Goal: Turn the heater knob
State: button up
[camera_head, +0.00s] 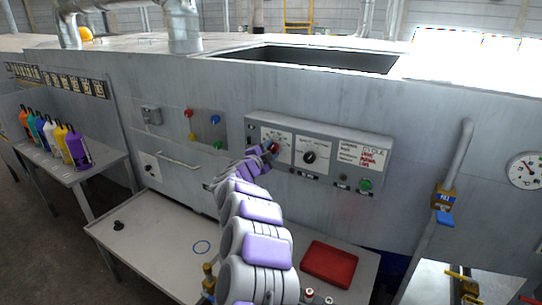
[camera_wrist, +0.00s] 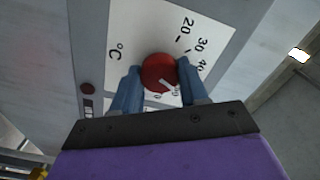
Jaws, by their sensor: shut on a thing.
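The red heater knob (camera_wrist: 158,72) sits on a white dial plate (camera_wrist: 125,25) marked °C with 20, 30 and 40 in the wrist view. My gripper (camera_wrist: 163,85) has its two blue fingers on either side of the knob, shut on it. A white pointer line shows on the knob's lower right part. In the head view my gripper (camera_head: 270,147) is at the left dial of the grey control panel (camera_head: 325,130) and mostly hides the knob.
A black knob (camera_head: 309,157) on a second dial is just to the right. A green button (camera_head: 365,185) is at the panel's lower right. Below stand a table (camera_head: 160,240) and a red tray (camera_head: 328,264).

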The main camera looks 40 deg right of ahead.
jog(key=shift+f+m+b, duration=0.2)
jog(key=shift+m+b, duration=0.15)
jog(key=shift+m, duration=0.25)
jog(key=shift+s, duration=0.1)
jog(key=o, duration=1.1)
jog(key=shift+a+r, duration=0.1)
jog(key=shift+c, duration=0.2)
jog(key=p+v, duration=0.1)
jog(key=v, duration=1.6)
jog(key=shift+a+p, duration=0.2)
jog(key=shift+p, duration=0.2)
